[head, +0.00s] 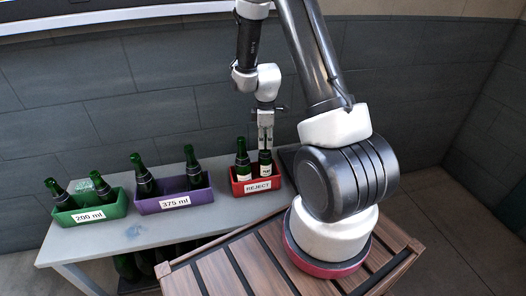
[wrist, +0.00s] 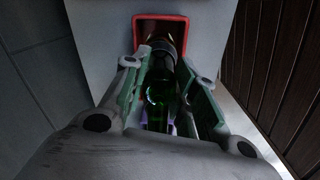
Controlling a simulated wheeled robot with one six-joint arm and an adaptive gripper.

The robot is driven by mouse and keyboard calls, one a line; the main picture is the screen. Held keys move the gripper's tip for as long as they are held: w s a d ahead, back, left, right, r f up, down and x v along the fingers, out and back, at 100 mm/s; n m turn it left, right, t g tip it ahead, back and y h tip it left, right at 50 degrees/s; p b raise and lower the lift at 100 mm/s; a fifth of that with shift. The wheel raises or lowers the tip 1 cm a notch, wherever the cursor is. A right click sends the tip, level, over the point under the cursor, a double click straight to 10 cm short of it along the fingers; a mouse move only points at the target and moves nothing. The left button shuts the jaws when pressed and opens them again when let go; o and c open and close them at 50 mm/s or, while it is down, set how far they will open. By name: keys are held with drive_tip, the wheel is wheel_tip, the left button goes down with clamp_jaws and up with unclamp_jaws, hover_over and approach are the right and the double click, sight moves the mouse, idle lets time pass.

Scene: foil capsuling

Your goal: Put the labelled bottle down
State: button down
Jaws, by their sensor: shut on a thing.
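A dark green bottle with a white label (head: 266,169) is upright in the right half of the red REJECT crate (head: 258,187). My gripper (head: 265,145) points down from above and is shut on the top of this bottle. The crate front hides the bottle's foot, so I cannot tell whether it touches the crate floor. In the wrist view the green bottle (wrist: 160,88) lies between my two fingers (wrist: 164,82), with the red crate rim (wrist: 138,32) beyond it. A second labelled bottle (head: 243,165) stands in the crate's left half, close beside the held one.
On the grey table (head: 130,232), a purple 375 ml crate (head: 190,200) and a green 200 ml crate (head: 95,214) each hold bottles, left of the red crate. A slatted wooden surface (head: 240,270) lies in front. A grey wall stands close behind.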

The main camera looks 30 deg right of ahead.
sight(265, 157)
drive_tip(key=shift+f, duration=2)
drive_tip(key=c, duration=1.1)
unclamp_jaws()
